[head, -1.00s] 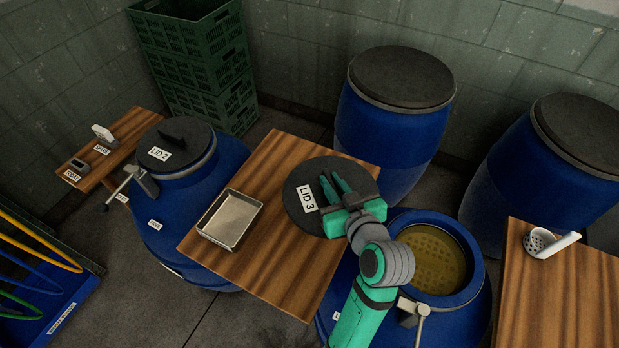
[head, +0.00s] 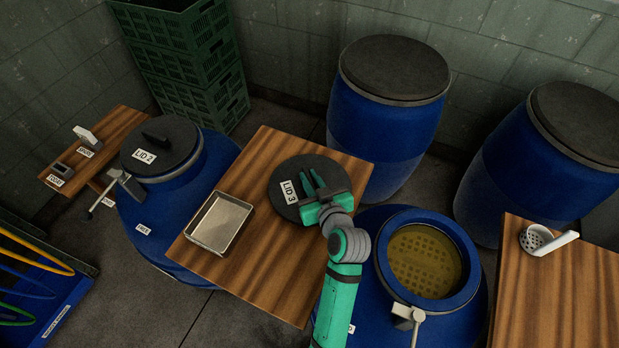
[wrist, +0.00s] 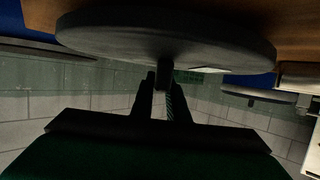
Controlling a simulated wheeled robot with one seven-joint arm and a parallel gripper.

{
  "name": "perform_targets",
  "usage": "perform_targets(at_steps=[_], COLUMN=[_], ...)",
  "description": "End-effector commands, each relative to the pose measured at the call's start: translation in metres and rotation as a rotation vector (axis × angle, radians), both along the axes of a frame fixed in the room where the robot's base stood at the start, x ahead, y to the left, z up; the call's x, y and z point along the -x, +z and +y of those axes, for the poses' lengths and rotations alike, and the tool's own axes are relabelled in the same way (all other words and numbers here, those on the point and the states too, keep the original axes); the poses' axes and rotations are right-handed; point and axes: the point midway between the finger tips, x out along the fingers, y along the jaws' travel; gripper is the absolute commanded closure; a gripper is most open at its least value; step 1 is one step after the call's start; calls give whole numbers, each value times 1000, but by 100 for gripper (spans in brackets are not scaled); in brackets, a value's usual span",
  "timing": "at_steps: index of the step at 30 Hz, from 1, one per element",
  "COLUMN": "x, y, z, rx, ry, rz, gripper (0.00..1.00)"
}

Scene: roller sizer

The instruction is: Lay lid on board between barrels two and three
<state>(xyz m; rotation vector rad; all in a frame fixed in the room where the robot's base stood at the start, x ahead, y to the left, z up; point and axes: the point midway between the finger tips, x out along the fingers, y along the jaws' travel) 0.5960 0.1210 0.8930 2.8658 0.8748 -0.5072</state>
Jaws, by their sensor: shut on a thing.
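The dark round lid labelled LID 3 (head: 288,203) is over the wooden board (head: 275,268) between the two blue barrels. My gripper (head: 315,187) is shut on the lid's handle, which the fingers mostly hide in the head view. In the wrist view the lid (wrist: 165,38) fills the top, and my gripper (wrist: 163,90) closes around its short stem. I cannot tell whether the lid touches the board. Barrel three (head: 458,318) is open at the right, showing yellowish liquid under a perforated plate. Barrel two (head: 150,225) at the left wears LID 2 (head: 180,140).
A metal tray (head: 220,222) sits on the board's left part, close to the lid. Two closed blue barrels (head: 385,125) stand behind. Another board at right holds a white strainer (head: 537,238). Green crates (head: 195,75) stack at the back left.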

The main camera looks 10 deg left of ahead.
Motion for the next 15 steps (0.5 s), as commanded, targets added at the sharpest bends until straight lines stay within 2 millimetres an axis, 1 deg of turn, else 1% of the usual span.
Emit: perform_targets(at_steps=[5, 12, 13, 15], x=[0, 0, 0, 0], y=[-3, -5, -6, -6], z=[3, 1, 1, 0], rx=[-2, -2, -2, -1], ry=[4, 1, 1, 0], rz=[-2, -2, 0, 0], gripper=[100, 100, 84, 67])
